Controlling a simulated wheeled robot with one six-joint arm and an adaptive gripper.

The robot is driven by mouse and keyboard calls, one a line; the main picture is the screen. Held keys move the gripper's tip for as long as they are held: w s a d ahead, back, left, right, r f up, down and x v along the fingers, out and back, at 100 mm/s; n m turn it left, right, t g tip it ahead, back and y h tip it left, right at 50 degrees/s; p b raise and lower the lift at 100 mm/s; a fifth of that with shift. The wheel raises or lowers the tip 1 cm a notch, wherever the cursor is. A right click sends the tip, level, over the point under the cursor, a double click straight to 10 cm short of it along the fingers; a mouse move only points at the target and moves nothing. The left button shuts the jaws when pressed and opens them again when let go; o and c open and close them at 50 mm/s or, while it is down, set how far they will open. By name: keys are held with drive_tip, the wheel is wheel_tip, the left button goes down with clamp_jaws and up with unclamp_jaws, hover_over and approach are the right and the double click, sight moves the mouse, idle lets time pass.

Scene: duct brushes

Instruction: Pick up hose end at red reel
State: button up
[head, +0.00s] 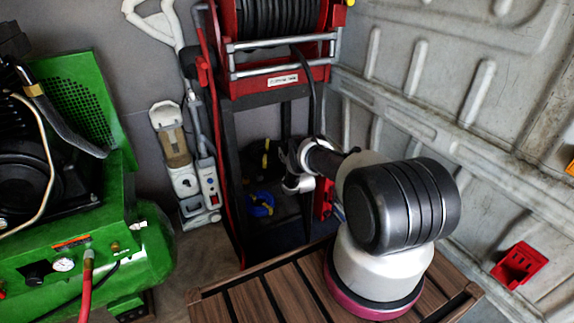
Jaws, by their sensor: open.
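The red reel (277,80) stands at the back centre, with black hose (278,16) wound on its drum. A dark length of hose (309,80) hangs from the reel's front down toward my gripper (290,160). My gripper is in front of the reel stand, below the red frame, reaching away from the camera. It is small and dark here, and its jaws are open. The hose's lower end is hidden behind or beside the gripper and wrist, so I cannot tell whether they touch.
A green compressor (80,230) fills the left. A white-and-grey upright vacuum (185,165) leans left of the reel. A slatted wooden top (245,300) lies under my arm. A ribbed pale wall (450,90) closes the right, with a red holder (518,265) on it.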

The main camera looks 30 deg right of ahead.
drive_tip(key=shift+c, duration=0.3)
clamp_jaws()
drive_tip(key=shift+r, duration=0.1)
